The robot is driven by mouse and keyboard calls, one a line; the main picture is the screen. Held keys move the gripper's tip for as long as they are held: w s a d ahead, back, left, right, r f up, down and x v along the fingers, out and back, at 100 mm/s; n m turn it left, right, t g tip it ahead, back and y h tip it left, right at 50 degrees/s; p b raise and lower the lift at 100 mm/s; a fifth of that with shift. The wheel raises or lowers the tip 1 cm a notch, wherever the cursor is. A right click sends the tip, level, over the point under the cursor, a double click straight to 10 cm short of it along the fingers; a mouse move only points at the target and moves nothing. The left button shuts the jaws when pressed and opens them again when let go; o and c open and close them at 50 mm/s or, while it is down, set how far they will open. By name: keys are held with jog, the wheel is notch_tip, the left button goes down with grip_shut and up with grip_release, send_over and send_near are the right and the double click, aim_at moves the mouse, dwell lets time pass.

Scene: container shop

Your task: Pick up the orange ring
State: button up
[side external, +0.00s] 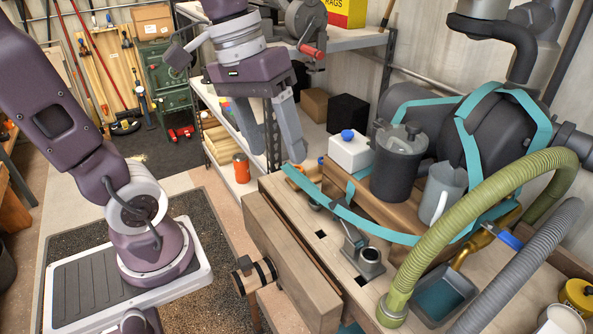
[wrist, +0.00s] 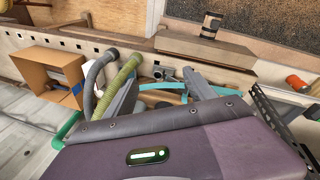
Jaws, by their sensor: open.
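My gripper (side external: 270,154) is open and empty in the side view, its fingers pointing down above the far left end of the wooden workbench (side external: 262,230). Its two fingers also show spread apart in the wrist view (wrist: 160,90). A small orange piece (side external: 299,170) shows just below and right of the fingertips, partly hidden by a teal strap (side external: 350,217). I cannot tell whether this piece is the orange ring. No clear ring shape shows in the wrist view, where the fingers and my gripper body cover much of the bench.
A white box (side external: 350,152), a dark canister (side external: 399,165) and a grey jug (side external: 441,192) stand right of my gripper. Thick green (side external: 480,215) and grey hoses arch over the bench's right side. An orange bottle (side external: 241,168) stands on the shelf behind.

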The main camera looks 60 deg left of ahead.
jog(key=w+a+f+n+h, duration=0.3)
jog(key=w+a+n+h, duration=0.15)
jog(key=w+a, duration=0.35)
jog(key=w+a+f+n+h, duration=0.4)
jog(key=w+a+n, duration=0.2)
jog(key=w, duration=0.3)
jog(key=a+f+n+t+h, duration=0.3)
jog(key=a+f+n+t, duration=0.7)
jog(key=a+f, duration=0.9)
jog(key=n, duration=0.2)
send_near(303, 170)
jog(key=shift+w+d+r+t+y, duration=0.2)
jog(key=shift+w+d, duration=0.25)
jog(key=shift+d, duration=0.15)
jog(key=shift+w+d+r+t+y, duration=0.1)
jog(key=shift+w+d+r+y, duration=0.1)
jog(key=shift+w+d, duration=0.3)
jog(key=shift+d+f, duration=0.15)
jog(key=shift+f, duration=0.15)
jog(key=x, duration=0.7)
jog(key=shift+w+d, duration=0.25)
grip_shut()
